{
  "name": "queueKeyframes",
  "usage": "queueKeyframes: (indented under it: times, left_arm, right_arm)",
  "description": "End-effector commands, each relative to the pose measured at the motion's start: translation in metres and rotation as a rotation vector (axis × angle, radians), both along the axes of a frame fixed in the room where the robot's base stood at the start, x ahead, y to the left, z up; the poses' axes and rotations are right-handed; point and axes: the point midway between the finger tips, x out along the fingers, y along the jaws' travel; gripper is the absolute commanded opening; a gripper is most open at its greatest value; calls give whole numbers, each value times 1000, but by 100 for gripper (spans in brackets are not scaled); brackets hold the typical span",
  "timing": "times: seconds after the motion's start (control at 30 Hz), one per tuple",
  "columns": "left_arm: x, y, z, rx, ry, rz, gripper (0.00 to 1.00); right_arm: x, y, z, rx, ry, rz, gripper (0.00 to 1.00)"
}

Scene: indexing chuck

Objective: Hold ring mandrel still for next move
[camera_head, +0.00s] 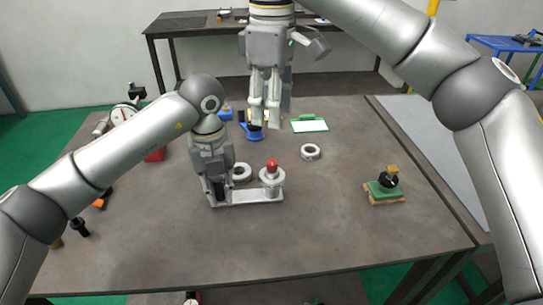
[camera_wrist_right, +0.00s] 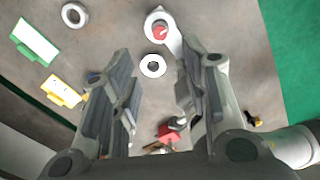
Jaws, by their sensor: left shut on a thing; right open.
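The ring mandrel (camera_head: 255,197) is a pale grey plate with a round, red-topped post at its right end, resting on the table. My left gripper (camera_head: 218,198) points down and is shut at its left end; the exact grip is hidden by the fingers. In the right wrist view, the mandrel's red-topped post (camera_wrist_right: 160,32) shows at the top, with the rest partly hidden behind a finger. My right gripper (camera_head: 265,122) is open and empty, above the table behind the mandrel; its spread fingers (camera_wrist_right: 155,90) show in the wrist view.
One pale ring (camera_head: 241,173) lies just behind the mandrel and another ring (camera_head: 311,152) lies to the right. A green-framed card (camera_head: 309,125) and a blue item (camera_head: 253,135) lie farther back. The front table is clear.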

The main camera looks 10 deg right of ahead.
Motion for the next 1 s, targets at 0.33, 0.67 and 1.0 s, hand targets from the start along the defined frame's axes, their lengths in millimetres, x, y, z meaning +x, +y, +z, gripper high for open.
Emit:
queueKeyframes:
  times: [0.33,0.67,1.0]
  left_arm:
    - [0,0,1,-1,-1,0,0]
    - [0,0,1,-1,-1,0,0]
    - [0,0,1,-1,-1,0,0]
  right_arm:
    - [0,0,-4,-1,0,212,42]
    - [0,0,-55,-2,3,213,42]
    - [-1,0,-110,-1,1,212,42]
